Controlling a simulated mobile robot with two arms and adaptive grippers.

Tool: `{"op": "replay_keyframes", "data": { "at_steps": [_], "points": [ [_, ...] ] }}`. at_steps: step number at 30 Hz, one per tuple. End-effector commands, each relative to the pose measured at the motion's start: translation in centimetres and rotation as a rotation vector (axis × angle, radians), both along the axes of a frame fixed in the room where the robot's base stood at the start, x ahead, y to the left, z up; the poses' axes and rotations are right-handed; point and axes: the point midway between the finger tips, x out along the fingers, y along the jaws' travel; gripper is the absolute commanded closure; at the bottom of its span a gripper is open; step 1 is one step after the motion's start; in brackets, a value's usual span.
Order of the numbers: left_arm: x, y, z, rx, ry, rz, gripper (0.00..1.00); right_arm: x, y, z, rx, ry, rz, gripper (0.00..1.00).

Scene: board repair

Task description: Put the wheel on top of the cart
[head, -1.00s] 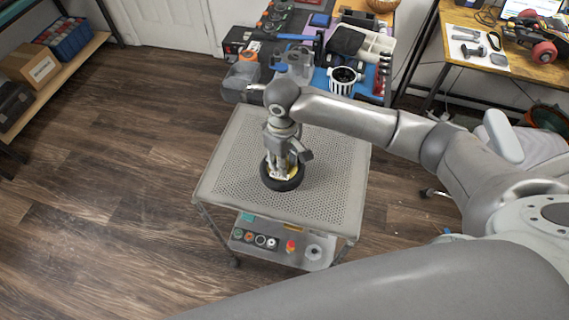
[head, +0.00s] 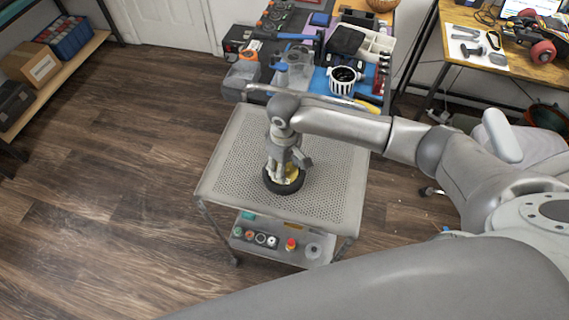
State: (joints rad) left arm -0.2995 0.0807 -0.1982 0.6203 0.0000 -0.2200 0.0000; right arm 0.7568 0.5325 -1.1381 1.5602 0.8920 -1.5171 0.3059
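The wheel (head: 286,189), a black tyre with a yellow hub, lies flat at the middle of the cart's perforated grey top (head: 235,175). It looks to be on the surface or very close above it; I cannot tell if it touches. My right gripper (head: 282,170) points down from above with its fingers at the hub, and it appears shut on the wheel. The fingers hide part of the hub and the wheel's far side. My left gripper is not in view.
The cart's lower shelf (head: 283,249) holds several small round parts and a red button piece. A cluttered workbench with a white cup (head: 342,82) stands behind the cart. The wooden floor (head: 110,200) to the left is clear.

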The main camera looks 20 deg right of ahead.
Motion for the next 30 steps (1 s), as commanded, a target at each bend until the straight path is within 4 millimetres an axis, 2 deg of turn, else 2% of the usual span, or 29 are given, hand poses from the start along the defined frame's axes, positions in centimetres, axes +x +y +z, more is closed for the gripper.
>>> {"op": "replay_keyframes", "data": {
  "at_steps": [7, 11, 14, 24, 30],
  "points": [
    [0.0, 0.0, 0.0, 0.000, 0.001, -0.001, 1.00, 0.0, 0.0, 0.1, -0.001, -0.001, 0.000, 0.51],
    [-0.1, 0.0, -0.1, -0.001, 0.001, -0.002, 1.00, 0.1, 0.0, 0.9, 0.002, -0.003, -0.001, 0.51],
    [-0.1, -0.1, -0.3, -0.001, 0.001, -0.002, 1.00, 0.1, 0.0, 2.5, 0.001, -0.004, 0.000, 0.51],
    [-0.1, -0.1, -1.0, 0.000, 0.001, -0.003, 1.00, 0.1, 0.0, 9.6, 0.002, -0.003, 0.001, 0.51],
    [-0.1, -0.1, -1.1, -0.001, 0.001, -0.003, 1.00, 0.1, 0.0, 11.9, 0.001, -0.001, -0.001, 0.51]
  ]
}}
